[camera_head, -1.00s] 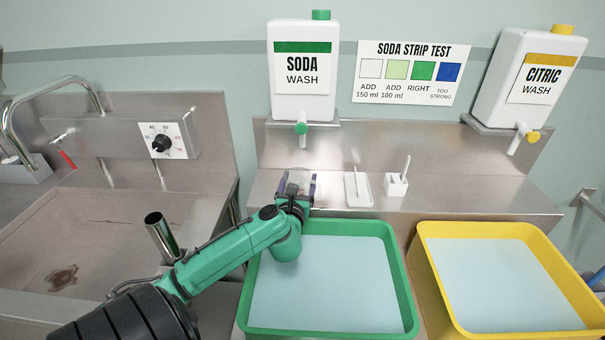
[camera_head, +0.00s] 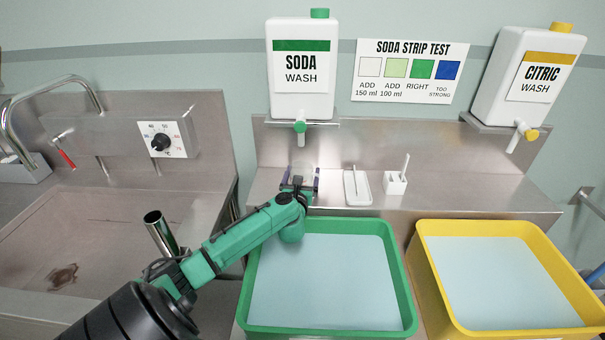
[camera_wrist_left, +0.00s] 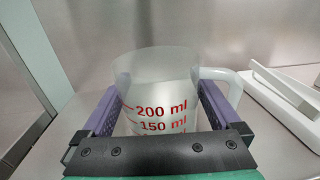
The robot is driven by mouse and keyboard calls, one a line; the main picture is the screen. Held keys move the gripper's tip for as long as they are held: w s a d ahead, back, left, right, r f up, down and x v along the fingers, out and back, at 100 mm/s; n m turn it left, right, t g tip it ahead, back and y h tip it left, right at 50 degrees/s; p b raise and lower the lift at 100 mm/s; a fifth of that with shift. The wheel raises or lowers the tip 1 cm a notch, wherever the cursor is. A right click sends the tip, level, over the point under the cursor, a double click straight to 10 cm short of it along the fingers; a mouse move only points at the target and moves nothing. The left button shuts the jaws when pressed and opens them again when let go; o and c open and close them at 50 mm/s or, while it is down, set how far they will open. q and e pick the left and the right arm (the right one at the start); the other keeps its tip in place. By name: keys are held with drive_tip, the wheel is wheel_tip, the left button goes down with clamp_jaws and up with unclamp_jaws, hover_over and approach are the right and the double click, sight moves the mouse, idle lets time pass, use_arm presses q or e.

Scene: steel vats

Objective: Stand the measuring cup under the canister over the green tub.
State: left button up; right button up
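The measuring cup (camera_wrist_left: 155,90) is clear with red marks, and its handle (camera_wrist_left: 222,80) is on the right in the left wrist view. It is upright between the two purple fingers of my left gripper (camera_wrist_left: 158,95); I cannot tell whether both press on it. In the head view the cup (camera_head: 302,172) is faint between the fingers of my left gripper (camera_head: 302,180), below the green tap (camera_head: 300,127) of the soda wash canister (camera_head: 301,75). Whether its base touches the steel ledge is hidden. The green tub (camera_head: 410,310) is in front. My right gripper is out of view.
A white tray (camera_head: 349,190) and a white holder (camera_head: 393,184) stand on the ledge to the right of the cup. The yellow tub (camera_head: 440,290) and citric canister (camera_head: 525,85) are farther right. The sink (camera_head: 100,225) and a steel tube (camera_head: 160,235) are at left.

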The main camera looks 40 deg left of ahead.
use_arm(q)
drive_tip(key=shift+r, duration=0.15)
drive_tip(key=b+v, duration=0.1)
drive_tip(key=v, duration=1.1)
drive_tip(key=shift+s, duration=0.15)
